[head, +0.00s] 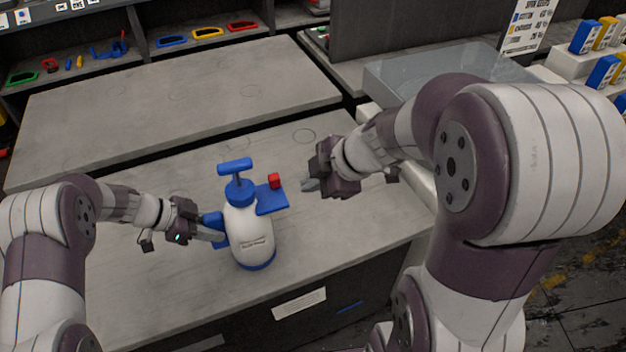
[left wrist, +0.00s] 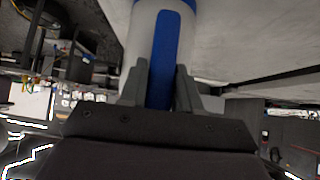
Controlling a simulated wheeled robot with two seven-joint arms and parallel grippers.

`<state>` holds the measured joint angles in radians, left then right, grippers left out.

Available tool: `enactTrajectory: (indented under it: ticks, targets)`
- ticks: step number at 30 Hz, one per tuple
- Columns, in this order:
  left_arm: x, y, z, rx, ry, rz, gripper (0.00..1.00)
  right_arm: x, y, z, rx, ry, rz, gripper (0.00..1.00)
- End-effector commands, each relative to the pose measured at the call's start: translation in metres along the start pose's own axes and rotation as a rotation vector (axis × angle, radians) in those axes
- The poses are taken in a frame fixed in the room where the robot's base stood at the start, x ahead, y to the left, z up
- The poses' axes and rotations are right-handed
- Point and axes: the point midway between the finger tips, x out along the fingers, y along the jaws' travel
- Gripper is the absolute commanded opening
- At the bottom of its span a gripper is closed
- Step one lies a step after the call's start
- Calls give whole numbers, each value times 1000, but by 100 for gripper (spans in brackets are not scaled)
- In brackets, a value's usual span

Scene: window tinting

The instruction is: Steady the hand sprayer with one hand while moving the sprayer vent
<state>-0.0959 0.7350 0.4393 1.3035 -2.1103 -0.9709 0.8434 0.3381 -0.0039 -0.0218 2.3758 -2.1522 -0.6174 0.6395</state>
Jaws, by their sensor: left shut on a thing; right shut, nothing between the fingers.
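The hand sprayer (head: 248,235) stands upright on the grey workbench. It has a white body, a blue base, a blue pump handle (head: 235,166) on top and a blue part reaching right. The red sprayer vent (head: 274,181) sits on that blue part. My left gripper (head: 216,236) is shut on the sprayer's blue handle at its left side. In the left wrist view the blue strip of the sprayer (left wrist: 165,55) lies between the two fingers. My right gripper (head: 306,185) is shut and empty, a short gap to the right of the red vent.
A second grey worktop (head: 180,95) lies behind, with a dark gap between. Shelves with coloured tools (head: 205,34) stand at the back. A glass sheet (head: 435,75) lies at the back right, near blue and yellow boxes (head: 585,38). The bench around the sprayer is mostly clear.

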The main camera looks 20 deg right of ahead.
Motion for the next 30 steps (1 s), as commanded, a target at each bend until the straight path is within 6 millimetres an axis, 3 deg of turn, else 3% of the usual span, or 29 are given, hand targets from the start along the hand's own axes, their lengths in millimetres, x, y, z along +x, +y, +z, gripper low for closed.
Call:
enactTrajectory:
  ticks: [9, 10, 12, 13, 19, 22, 23, 30]
  targets:
    - [0, 0, 0, 0, 0, -1, 0, 0, 0, 0, 0, 0, 0, 0]
    - [0, 0, 0, 0, 0, -1, 35, 0, 0, 0, 0, 0, 0, 0]
    - [0, 0, 0, 0, 0, -1, 58, 0, 0, 0, 0, 0, 0, 0]
    - [0, 0, 0, 0, 0, -1, 62, 0, 0, 0, -1, 0, 0, 0]
    - [0, 0, 0, 0, 0, -1, 62, 0, 0, 0, -1, 0, 0, 0]
    - [0, 0, 0, 0, 0, -1, 94, 0, 0, 0, -1, 0, 0, 0]
    - [0, 0, 0, 0, 0, -1, 100, 0, 0, 0, -1, 0, 0, 0]
    - [-1, 0, 1, 0, 0, -1, 100, 0, 0, 0, -1, 0, 0, 0]
